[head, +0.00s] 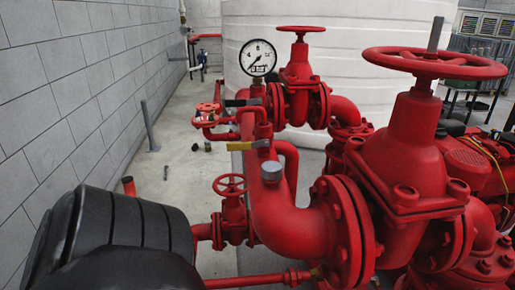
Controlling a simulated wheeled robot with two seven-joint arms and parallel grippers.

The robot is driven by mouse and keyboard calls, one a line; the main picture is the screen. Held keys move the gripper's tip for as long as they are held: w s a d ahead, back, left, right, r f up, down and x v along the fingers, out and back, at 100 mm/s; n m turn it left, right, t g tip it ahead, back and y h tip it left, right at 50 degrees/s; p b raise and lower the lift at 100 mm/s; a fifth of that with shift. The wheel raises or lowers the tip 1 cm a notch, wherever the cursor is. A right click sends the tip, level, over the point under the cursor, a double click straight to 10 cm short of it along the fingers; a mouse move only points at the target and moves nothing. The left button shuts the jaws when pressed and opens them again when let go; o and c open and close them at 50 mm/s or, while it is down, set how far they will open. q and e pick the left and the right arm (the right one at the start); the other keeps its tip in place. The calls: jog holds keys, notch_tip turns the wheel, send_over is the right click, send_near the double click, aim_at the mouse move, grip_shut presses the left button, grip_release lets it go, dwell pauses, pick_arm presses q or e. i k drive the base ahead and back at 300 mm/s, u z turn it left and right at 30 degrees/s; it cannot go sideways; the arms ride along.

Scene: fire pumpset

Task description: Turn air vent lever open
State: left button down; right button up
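A small lever with a yellow end (241,146) sits on the red pipe in the middle of the head view and points left, roughly level. Just below it, a grey cap (271,172) tops a short stub on the pipe. A dark lever (241,102) sticks out to the left below the pressure gauge (258,58). No label shows which of the two levers is the air vent's. Neither gripper is in view, so their distance to the levers cannot be seen.
A large red valve with a handwheel (434,63) stands at the right. Smaller handwheels sit at the back (301,29) and low in the middle (229,184). A white tank (340,60) stands behind. The concrete floor (180,170) by the grey block wall (60,90) is mostly clear.

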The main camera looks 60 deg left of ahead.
aim_at(240, 146)
jog(key=u, duration=0.05)
jog(key=k, duration=0.6)
jog(key=u, duration=1.6)
